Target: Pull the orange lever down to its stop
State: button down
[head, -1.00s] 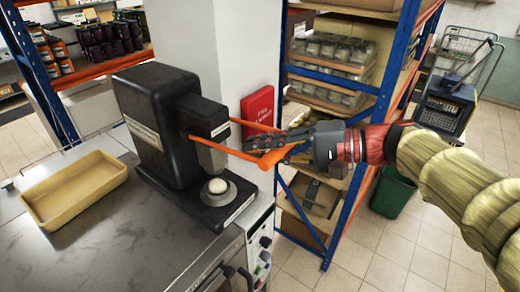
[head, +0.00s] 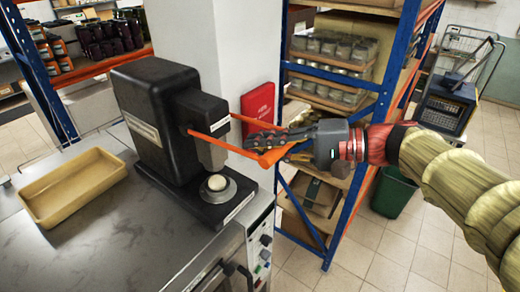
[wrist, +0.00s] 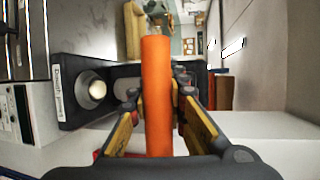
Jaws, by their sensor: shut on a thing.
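The orange lever (head: 222,145) is a forked handle with two arms running from the black press (head: 150,115) to a crossbar at its outer end. It slopes slightly down toward my gripper (head: 284,145), which is shut on that outer end. In the wrist view the lever (wrist: 157,95) runs upright through the picture between the yellow-padded fingers of my gripper (wrist: 158,110). The fingers hide part of the crossbar in the head view. Below the press head, a pale round piece (head: 217,182) sits on a round grey seat on the press base.
The press stands on a grey metal bench (head: 110,245) with an empty tan tray (head: 75,212) at left. A red box (head: 258,106) is on the white pillar behind the lever. A blue-and-orange shelf rack (head: 385,85) and green bin (head: 394,195) stand beyond my arm.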

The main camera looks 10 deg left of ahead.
jog(key=w+a+f+n+y+b, duration=0.1)
jog(key=a+f+y+b, duration=0.2)
jog(key=b, duration=1)
jog(key=w+a+f+n+g+y+b, duration=0.1)
jog(key=a+f+n+y+b, duration=0.1)
jog(key=f+b, duration=0.7)
jog(key=w+a+f+n+g+y+b, duration=0.1)
jog(key=a+f+y+b, duration=0.3)
jog(key=b, duration=1.3)
jog(key=shift+w+f+n, duration=0.2)
jog(key=shift+w+f, duration=0.05)
jog(key=shift+f, duration=0.55)
jog(key=shift+w+f+n, duration=0.2)
jog(key=shift+f, duration=0.55)
jog(key=shift+d+r, duration=0.1)
jog(key=shift+r, duration=0.2)
jog(key=c, duration=1.8)
grip_release()
